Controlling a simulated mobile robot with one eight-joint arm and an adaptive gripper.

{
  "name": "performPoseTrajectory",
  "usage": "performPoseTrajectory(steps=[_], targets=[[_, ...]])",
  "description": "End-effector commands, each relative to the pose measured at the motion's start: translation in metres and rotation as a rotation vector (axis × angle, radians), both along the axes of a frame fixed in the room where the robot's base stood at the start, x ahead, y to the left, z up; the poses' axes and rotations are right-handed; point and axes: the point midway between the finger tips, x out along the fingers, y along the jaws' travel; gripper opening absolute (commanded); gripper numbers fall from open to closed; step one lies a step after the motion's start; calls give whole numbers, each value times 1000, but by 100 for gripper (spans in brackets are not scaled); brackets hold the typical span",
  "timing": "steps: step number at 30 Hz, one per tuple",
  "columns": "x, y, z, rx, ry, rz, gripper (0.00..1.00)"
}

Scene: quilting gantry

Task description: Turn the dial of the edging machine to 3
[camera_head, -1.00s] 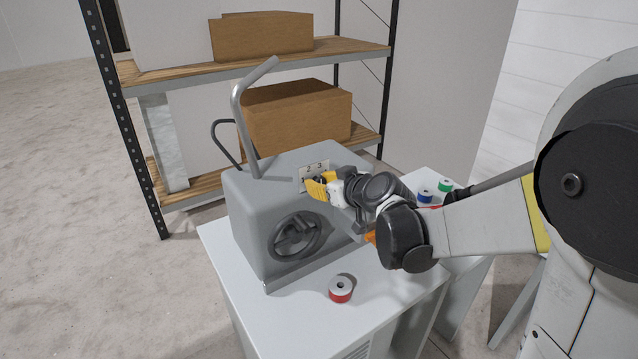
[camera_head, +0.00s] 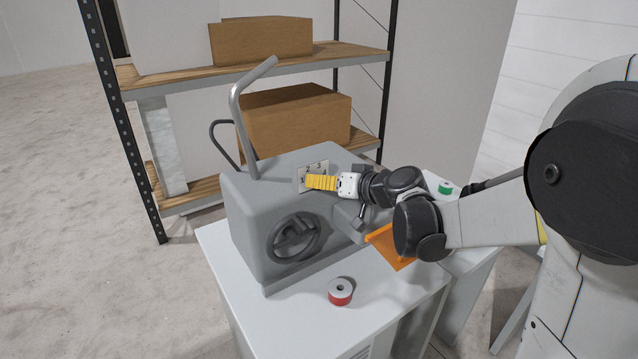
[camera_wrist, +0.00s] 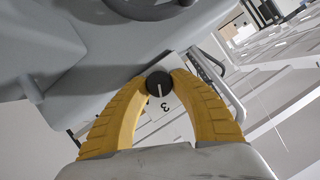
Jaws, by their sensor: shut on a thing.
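The edging machine (camera_head: 255,215) is a grey housing with a black handwheel, standing on a white cabinet. Its dial plate (camera_head: 316,167) is a pale plate with dark numerals on the sloped upper face. In the wrist view the dial (camera_wrist: 159,84) is a round black knob with a white pointer line, and the numeral 3 (camera_wrist: 166,106) shows just beside the pointer's end. My gripper (camera_head: 306,181) has yellow fingers that reach the dial plate. In the wrist view its fingertips (camera_wrist: 160,80) close on both sides of the dial. The other numerals are mostly hidden or too small to read.
A red-banded spool (camera_head: 340,291) stands on the cabinet top (camera_head: 300,310) in front of the machine. A green spool (camera_head: 446,188) and an orange piece (camera_head: 392,249) lie near my arm. A curved grey lever (camera_head: 240,115) rises at the machine's left. Shelves with cartons (camera_head: 295,120) stand behind.

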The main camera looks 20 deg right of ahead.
Motion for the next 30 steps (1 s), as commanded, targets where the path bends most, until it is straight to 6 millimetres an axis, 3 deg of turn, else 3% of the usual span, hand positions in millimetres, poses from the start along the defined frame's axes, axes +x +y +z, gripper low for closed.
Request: performPoseTrajectory(steps=[9, 10, 12, 23, 30], targets=[[0, 0, 0, 0, 1, 0, 0], [0, 0, 0, 0, 1, 0, 36], [0, 0, 0, 0, 1, 0, 51], [-4, -2, 2, 0, 1, -1, 51], [-41, -23, 17, 0, 1, -4, 51]])
